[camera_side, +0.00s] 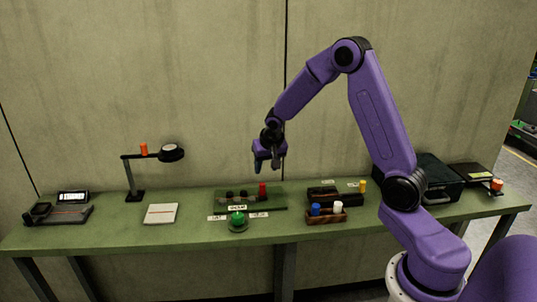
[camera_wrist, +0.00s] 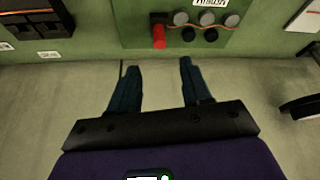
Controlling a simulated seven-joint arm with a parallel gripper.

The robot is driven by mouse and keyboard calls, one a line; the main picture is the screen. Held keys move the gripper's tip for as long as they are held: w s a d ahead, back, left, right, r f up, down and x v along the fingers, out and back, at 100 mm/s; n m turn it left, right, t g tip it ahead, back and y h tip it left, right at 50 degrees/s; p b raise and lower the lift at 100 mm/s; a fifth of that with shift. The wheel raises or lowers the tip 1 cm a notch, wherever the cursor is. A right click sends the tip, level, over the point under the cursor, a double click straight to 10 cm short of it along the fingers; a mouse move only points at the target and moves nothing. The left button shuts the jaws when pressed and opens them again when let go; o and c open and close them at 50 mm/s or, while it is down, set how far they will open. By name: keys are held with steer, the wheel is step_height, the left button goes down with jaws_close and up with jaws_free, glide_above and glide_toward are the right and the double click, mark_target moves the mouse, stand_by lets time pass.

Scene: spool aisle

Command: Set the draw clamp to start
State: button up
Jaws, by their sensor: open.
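A green board (camera_side: 222,208) on the bench carries several dark round parts and a red upright handle (camera_side: 262,190) at its right; I take this handle to be the draw clamp's, but cannot be sure. In the wrist view the red handle (camera_wrist: 159,36) stands beside grey and black rollers with an orange strand. A green knob (camera_side: 237,218) sits in front of the board between small white labels (camera_side: 258,215), too small to read. My gripper (camera_side: 267,168) is open and empty, above the board. In the wrist view the red handle is just beyond the fingertips (camera_wrist: 160,65).
A brown block (camera_side: 326,217) with blue and white pegs and a dark box (camera_side: 322,197) stand to the right. A white pad (camera_side: 161,214), a lamp (camera_side: 171,153) and a scale-like device (camera_side: 60,214) are left. A black case (camera_side: 440,178) is far right. Bare bench lies around the pad.

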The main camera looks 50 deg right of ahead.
steer(key=shift+v, duration=2.75)
steer(key=shift+a, duration=0.1)
steer(key=s+a+r+n+g+y, duration=0.1)
steer(key=s+a+r+n+y, duration=0.1)
steer(key=s+a+n, duration=1.1)
steer(key=s+a+n+g, duration=0.1)
steer(key=s+a+n, duration=0.1)
steer(key=s, duration=0.8)
steer(key=s+a+n+g, duration=0.1)
steer(key=s+a+n, duration=0.2)
steer(key=s, duration=0.8)
steer(key=shift+r+n+g+y, duration=0.3)
steer(key=shift+n+y, duration=0.1)
steer(key=shift+n, duration=0.1)
